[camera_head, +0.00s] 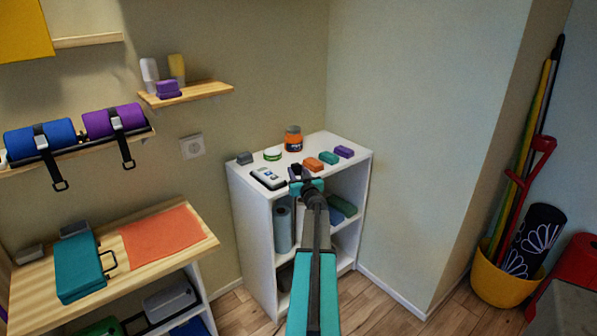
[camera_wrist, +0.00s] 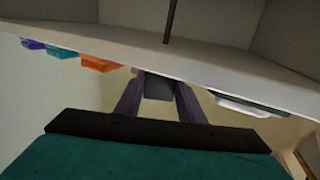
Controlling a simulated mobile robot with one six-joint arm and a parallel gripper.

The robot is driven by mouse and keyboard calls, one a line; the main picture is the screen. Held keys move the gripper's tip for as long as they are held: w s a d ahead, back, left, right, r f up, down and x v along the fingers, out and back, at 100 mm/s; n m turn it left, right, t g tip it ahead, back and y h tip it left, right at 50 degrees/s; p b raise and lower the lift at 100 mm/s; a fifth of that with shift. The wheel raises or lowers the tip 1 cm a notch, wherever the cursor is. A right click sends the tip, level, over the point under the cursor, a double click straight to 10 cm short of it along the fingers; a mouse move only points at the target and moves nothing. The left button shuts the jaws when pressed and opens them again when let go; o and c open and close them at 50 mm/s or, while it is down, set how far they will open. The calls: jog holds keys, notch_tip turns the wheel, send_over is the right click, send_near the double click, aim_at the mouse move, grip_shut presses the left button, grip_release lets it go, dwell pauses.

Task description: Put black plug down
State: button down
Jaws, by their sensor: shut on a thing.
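My gripper (camera_head: 298,173) is at the front edge of the white shelf unit's top (camera_head: 328,150). In the wrist view my gripper (camera_wrist: 159,88) is shut on a small dark block, which I take to be the black plug (camera_wrist: 159,86). Its far end is close to the shelf edge; I cannot tell whether it touches. In the head view the plug is not clearly told apart from my dark fingers.
On the shelf top are a white device (camera_head: 268,178), a grey block (camera_head: 245,158), a green-and-white tub (camera_head: 272,154), an orange jar (camera_head: 293,139), and orange (camera_head: 313,164), teal (camera_head: 328,158) and purple (camera_head: 344,151) blocks. A wall socket (camera_head: 192,146) is at left.

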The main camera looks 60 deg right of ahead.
jog(key=shift+f, duration=0.35)
jog(key=c, duration=1.2)
grip_release()
jog(key=shift+r, duration=0.1)
jog(key=shift+r, duration=0.6)
jog(key=shift+b+v, duration=0.4)
jog(key=shift+v, duration=5.65)
jog(key=shift+f, duration=0.1)
